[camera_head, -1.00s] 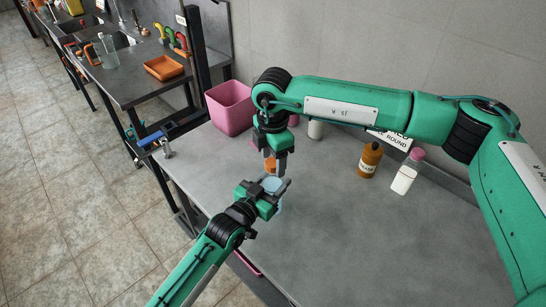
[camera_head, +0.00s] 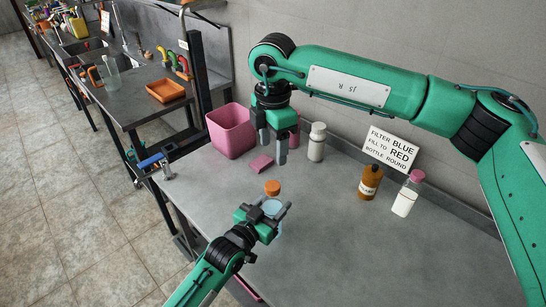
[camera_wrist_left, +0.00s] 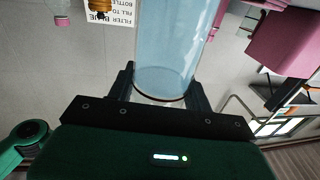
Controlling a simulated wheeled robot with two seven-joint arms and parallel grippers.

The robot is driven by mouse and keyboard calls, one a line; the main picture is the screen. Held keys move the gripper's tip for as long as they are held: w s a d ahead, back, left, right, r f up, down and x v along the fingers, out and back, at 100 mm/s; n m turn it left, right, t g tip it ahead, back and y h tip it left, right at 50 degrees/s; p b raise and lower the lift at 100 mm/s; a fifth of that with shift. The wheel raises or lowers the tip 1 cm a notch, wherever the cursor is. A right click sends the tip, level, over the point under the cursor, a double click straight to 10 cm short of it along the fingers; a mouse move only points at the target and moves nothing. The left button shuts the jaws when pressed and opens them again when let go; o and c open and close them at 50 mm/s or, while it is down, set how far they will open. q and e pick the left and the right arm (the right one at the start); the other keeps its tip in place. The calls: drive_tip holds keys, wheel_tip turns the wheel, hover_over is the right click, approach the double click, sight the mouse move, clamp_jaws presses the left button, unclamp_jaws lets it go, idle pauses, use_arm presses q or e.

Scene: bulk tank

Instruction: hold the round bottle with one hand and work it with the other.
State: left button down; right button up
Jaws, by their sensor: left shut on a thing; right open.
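The round bottle (camera_head: 271,207) is clear light blue and stands upright in my left gripper (camera_head: 268,213), which is shut on it near the front left of the grey table. In the left wrist view the bottle's blue body (camera_wrist_left: 172,45) lies between the fingers; its top is out of that frame. An orange cap (camera_head: 272,187) shows at the bottle's top; I cannot tell how firmly it sits. My right gripper (camera_head: 274,150) is open and empty, pointing down, above and behind the orange cap and apart from it.
A white bottle (camera_head: 317,142), a brown bottle (camera_head: 369,182) and a pink-capped bottle (camera_head: 408,194) stand along the back near a sign (camera_head: 391,149). The table's right front is clear.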

idle(0.3)
use_arm(q)
drive_tip(key=c, duration=0.5)
unclamp_jaws()
drive_tip(key=shift+s+a+f, duration=0.1)
drive_tip(key=shift+s+a, duration=0.2)
drive_tip(key=shift+s, duration=0.15)
drive_tip(key=b+v, duration=0.2)
drive_tip(key=v, duration=1)
drive_tip(key=shift+s+a, duration=0.2)
drive_tip(key=shift+s, duration=0.1)
